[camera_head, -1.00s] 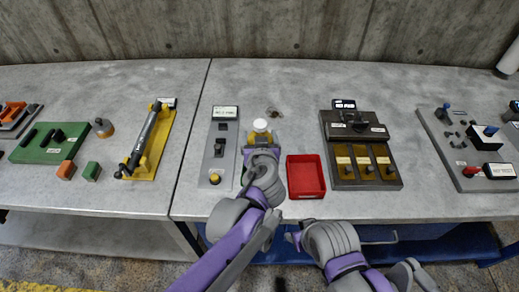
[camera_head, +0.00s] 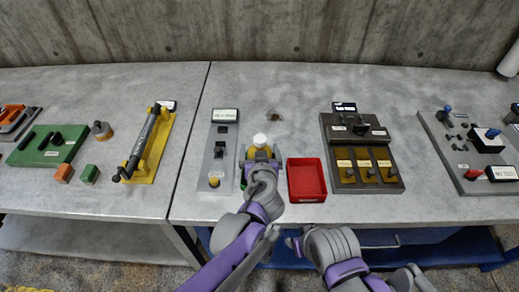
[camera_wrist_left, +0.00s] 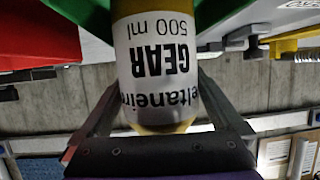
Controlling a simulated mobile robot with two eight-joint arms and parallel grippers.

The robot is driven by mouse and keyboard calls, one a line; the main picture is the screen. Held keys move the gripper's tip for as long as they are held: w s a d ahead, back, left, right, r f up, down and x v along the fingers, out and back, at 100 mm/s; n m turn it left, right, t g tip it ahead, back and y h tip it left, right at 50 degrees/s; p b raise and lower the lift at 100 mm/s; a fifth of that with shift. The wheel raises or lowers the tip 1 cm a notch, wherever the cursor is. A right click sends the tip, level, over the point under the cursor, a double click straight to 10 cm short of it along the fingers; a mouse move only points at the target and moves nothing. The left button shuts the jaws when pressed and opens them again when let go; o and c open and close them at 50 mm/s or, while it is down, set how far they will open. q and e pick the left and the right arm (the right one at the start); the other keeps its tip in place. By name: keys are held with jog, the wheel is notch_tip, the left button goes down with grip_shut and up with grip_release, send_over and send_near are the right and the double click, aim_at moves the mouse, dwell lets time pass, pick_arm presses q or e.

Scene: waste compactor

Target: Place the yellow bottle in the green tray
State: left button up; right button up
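The yellow bottle (camera_head: 260,142) with a white cap stands upright in my left gripper (camera_head: 260,155) in the head view. In the left wrist view, the yellow bottle (camera_wrist_left: 160,60), with its white printed label, is between the two fingers of my left gripper (camera_wrist_left: 158,100), which is shut on it. The green tray (camera_wrist_left: 235,14) shows at the top of the wrist view, close behind the bottle. In the head view my left arm hides nearly all of it. My right gripper (camera_head: 294,243) is low at the bench's front edge; its fingers cannot be made out.
A red tray (camera_head: 307,180) lies just right of my left gripper. A grey switch panel (camera_head: 216,160) is to the left and a dark panel with yellow plates (camera_head: 360,150) to the right. The bench behind the bottle is mostly clear.

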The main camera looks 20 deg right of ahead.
pick_arm(q)
jog(key=shift+r, duration=0.2)
jog(key=p+v, duration=0.1)
jog(key=v, duration=1.1)
